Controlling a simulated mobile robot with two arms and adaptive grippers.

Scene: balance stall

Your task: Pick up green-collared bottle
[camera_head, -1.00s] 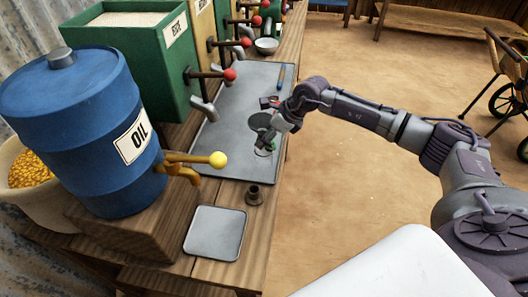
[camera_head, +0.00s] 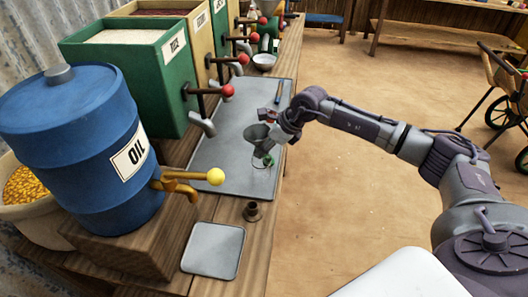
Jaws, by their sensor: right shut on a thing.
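The green-collared bottle (camera_head: 268,159) is small in the camera_head view. Its green collar shows just below my right gripper, and a clear, faint body seems to stand on the grey metal sheet. A grey funnel (camera_head: 257,133) is above and slightly left of the collar, between the fingers of my right gripper (camera_head: 266,132). The gripper is shut on the funnel, as far as I can see. Whether the funnel's stem sits in the bottle's neck is hidden by the lower finger. My left gripper is not in view.
The grey sheet (camera_head: 222,153) lies on the wooden counter. A blue oil drum (camera_head: 80,145) with a yellow-knobbed tap (camera_head: 215,177) stands at left, and a green bin (camera_head: 140,75) is behind it. A small dark cup (camera_head: 252,211) and a square plate (camera_head: 213,250) are nearer.

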